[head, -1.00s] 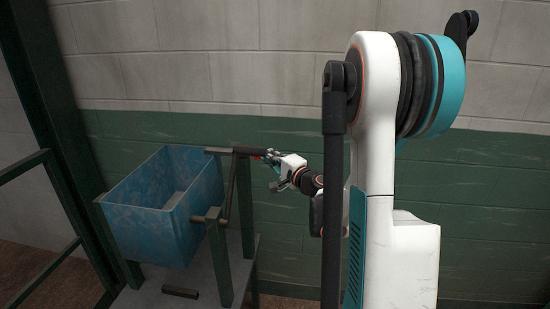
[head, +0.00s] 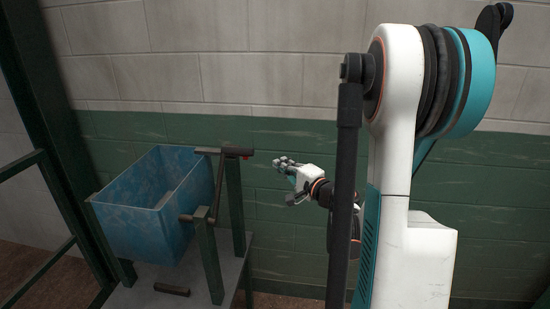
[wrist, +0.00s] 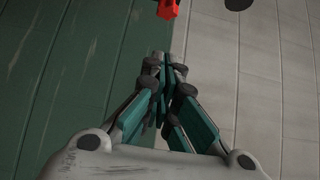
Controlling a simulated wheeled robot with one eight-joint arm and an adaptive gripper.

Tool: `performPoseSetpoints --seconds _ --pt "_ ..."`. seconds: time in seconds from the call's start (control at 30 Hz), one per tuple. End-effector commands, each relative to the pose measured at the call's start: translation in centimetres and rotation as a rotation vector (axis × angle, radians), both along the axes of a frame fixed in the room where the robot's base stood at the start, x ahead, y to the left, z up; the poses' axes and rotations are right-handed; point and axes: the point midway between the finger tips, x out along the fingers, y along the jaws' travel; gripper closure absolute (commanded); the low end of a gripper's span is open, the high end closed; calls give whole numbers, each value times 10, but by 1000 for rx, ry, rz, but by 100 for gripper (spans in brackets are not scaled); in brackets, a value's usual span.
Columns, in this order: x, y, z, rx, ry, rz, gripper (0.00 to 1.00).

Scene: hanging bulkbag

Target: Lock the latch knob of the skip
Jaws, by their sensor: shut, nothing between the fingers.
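The skip (head: 150,225) is a blue open-topped bin at the left in the head view, held in a dark green frame. A small red part, which looks like the latch knob (head: 246,157), sits at the right end of the dark bar on top of the frame. The red knob also shows at the top of the wrist view (wrist: 168,8), beyond my fingertips. My gripper (head: 279,162) is to the right of the knob and apart from it. In the wrist view its fingers (wrist: 165,65) are together with nothing between them. I cannot tell the knob's lock position.
A dark crank handle (head: 216,190) stands on the frame at the skip's right side. A loose dark bar (head: 172,289) lies on the grey platform (head: 205,285). A dark post (head: 45,120) and rails stand at the left. A green and grey wall is behind.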

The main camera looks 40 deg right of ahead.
Motion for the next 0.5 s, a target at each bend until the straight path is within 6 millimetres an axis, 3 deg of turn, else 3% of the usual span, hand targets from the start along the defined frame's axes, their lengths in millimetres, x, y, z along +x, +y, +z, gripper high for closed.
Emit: performPoseSetpoints --seconds 0.2,0.5 --pt "-28 2 1 0 0 -1 100" --pt "-34 3 0 0 0 1 100"
